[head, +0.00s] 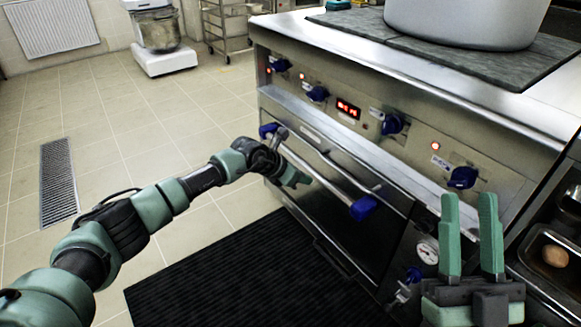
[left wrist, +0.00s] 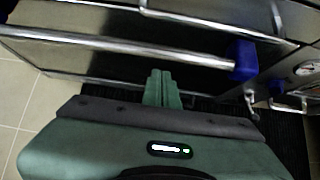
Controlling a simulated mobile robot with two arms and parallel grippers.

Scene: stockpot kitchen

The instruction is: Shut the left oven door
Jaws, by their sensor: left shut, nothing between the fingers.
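The left oven door (head: 345,229) is a dark panel in the front of the steel range. Its long silver handle bar (head: 318,172) has blue ends. The door looks shut or nearly shut; I cannot tell if a small gap remains. My left gripper (head: 298,180) is at the door front by the handle, its green fingers together and empty. In the left wrist view the closed fingertips (left wrist: 162,75) lie just below the handle bar (left wrist: 120,47) in the picture; contact is unclear. My right gripper (head: 468,205) is raised at the lower right, fingers apart and empty.
Blue knobs (head: 391,124) and a red display (head: 347,109) line the panel above the door. A large pot (head: 468,20) stands on top. A black mat (head: 240,280) lies on the floor. A tray with an egg (head: 555,256) is at right.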

